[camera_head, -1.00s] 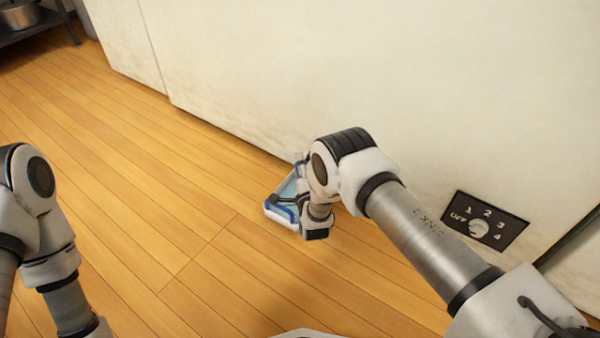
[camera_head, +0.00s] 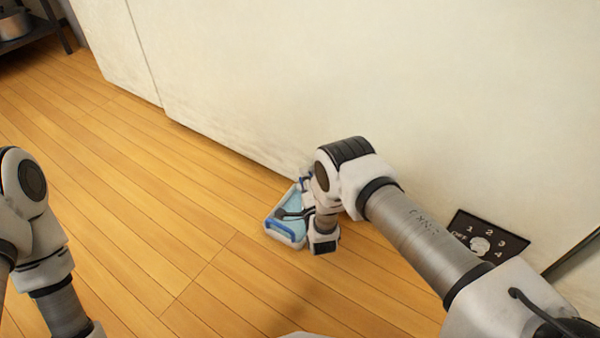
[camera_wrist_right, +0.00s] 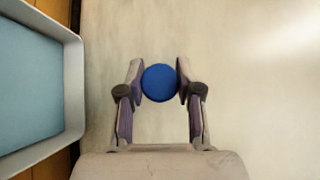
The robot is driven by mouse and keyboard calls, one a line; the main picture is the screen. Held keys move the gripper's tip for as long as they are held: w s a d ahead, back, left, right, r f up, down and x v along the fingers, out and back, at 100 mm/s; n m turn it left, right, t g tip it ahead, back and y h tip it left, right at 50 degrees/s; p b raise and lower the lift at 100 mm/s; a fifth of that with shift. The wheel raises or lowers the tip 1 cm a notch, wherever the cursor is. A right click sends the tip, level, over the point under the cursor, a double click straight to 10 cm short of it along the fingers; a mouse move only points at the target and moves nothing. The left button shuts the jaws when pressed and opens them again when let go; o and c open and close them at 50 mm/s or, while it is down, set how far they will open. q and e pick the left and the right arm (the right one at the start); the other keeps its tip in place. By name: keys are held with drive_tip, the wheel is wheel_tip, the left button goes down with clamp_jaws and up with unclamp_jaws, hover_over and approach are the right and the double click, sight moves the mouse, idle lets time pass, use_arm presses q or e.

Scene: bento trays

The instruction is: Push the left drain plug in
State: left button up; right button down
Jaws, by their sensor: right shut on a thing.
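A round blue knob-like piece, probably a drain plug (camera_wrist_right: 159,83), shows in the right wrist view in front of a pale surface. My right gripper (camera_wrist_right: 160,84) is shut on it, with one finger touching each side. Whether it is the left plug cannot be told, and no second plug is seen. In the head view my right wrist hides most of the gripper and the plug, close to the white wall. Only links of my left arm show at the left edge; its gripper is out of view.
A pale tray (camera_head: 270,233) with light blue contents stands on the wooden floor against the white wall (camera_head: 230,70), partly behind my right wrist. Its rim (camera_wrist_right: 74,75) is left of the gripper. A dark dial panel (camera_head: 510,243) is at right. Floor left of the tray is clear.

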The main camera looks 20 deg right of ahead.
drive_tip(key=shift+w+d, duration=0.1)
drive_tip(key=c, duration=0.7)
unclamp_jaws()
drive_tip(key=shift+c, duration=0.2)
drive_tip(key=s+a, duration=0.1)
drive_tip(key=s, duration=1.1)
drive_tip(key=shift+a, duration=0.25)
